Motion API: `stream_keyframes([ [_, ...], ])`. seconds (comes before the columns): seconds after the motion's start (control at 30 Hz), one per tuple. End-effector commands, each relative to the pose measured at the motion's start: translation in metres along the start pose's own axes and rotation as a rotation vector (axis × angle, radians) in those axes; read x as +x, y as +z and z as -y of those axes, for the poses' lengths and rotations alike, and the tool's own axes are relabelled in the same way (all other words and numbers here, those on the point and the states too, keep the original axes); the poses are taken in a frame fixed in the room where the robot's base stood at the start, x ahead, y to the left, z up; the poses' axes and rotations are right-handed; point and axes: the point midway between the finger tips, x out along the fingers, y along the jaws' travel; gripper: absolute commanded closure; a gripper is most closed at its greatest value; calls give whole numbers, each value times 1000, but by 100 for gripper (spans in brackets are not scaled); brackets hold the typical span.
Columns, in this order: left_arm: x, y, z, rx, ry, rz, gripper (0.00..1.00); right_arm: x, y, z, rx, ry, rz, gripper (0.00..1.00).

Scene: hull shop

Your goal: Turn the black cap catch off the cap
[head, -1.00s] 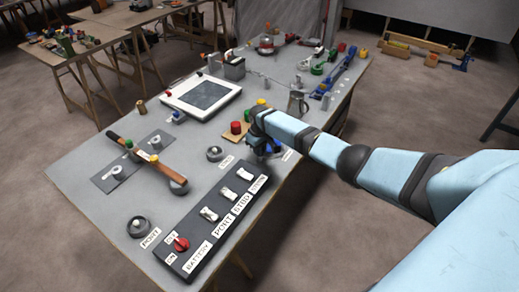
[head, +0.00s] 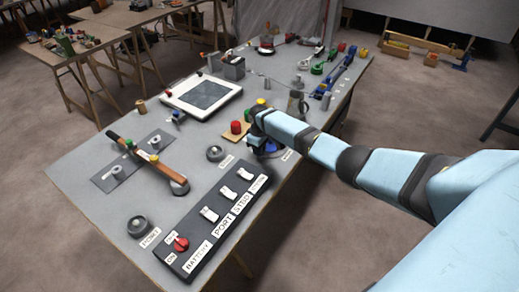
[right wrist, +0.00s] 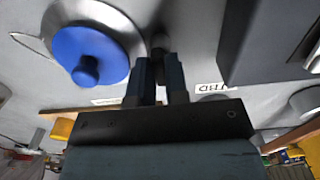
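The blue cap (right wrist: 92,55) with its round blue knob sits on a pale metal ring at the upper left of the right wrist view. It also shows in the head view (head: 268,148), partly hidden by my right arm. The black cap catch (right wrist: 159,42) is a small dark post beside the ring. My right gripper (right wrist: 160,62) has its two dark fingers close together at the catch, one on each side, with the narrow gap filled by it. In the head view my right gripper (head: 258,130) is mostly hidden by its own wrist. My left gripper is not in view.
A black switch panel (head: 205,222) lies at the near edge. A red button on a wooden block (head: 236,129) and a grey knob (head: 215,153) are close left of my wrist. A grey mug (head: 296,103) stands just behind. A white-framed tablet (head: 203,95) lies farther back.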

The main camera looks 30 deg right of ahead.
Motion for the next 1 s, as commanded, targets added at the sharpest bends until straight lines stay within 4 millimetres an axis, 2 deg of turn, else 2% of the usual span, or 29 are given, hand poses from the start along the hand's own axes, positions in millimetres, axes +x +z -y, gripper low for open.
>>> stream_keyframes([
  [0.03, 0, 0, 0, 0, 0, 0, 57, 0, 0, 0, 0, 1, -1, 74],
  [0.1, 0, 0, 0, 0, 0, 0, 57, 0, 0, 0, 0, 0, -1, 62],
  [0.47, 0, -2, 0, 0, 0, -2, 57, -6, 0, 0, 1, 1, -2, 62],
  [0.57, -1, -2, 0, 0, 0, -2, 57, -20, -1, 0, 0, 1, -3, 62],
  [1.0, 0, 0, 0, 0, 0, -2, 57, -113, 0, 0, 0, 1, -2, 62],
])
